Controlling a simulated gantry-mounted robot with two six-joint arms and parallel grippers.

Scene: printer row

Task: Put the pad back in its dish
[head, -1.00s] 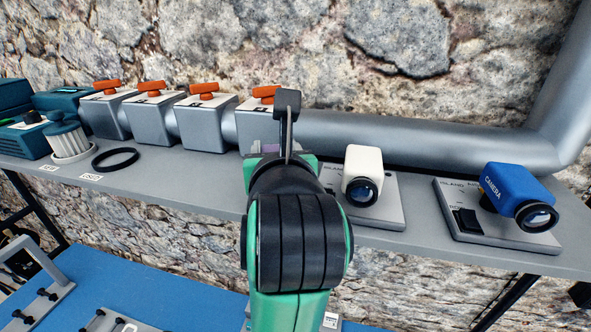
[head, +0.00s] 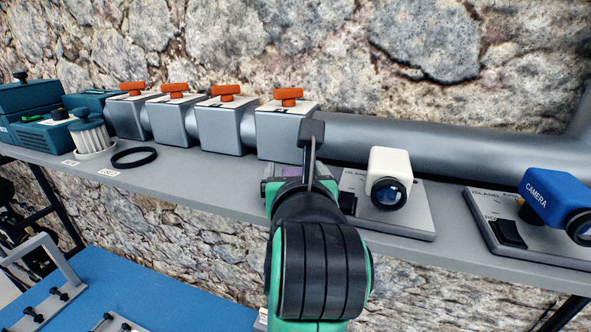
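My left gripper (head: 312,145) is over the shelf, in front of the rightmost grey valve block. Its fingers are seen nearly edge-on from behind, so the gap between them cannot be judged. My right gripper is out of view.
A white camera (head: 389,178) on a grey plate stands close right of the gripper, with a blue camera (head: 553,200) farther right. Grey valve blocks with orange handles (head: 288,95) line the back.

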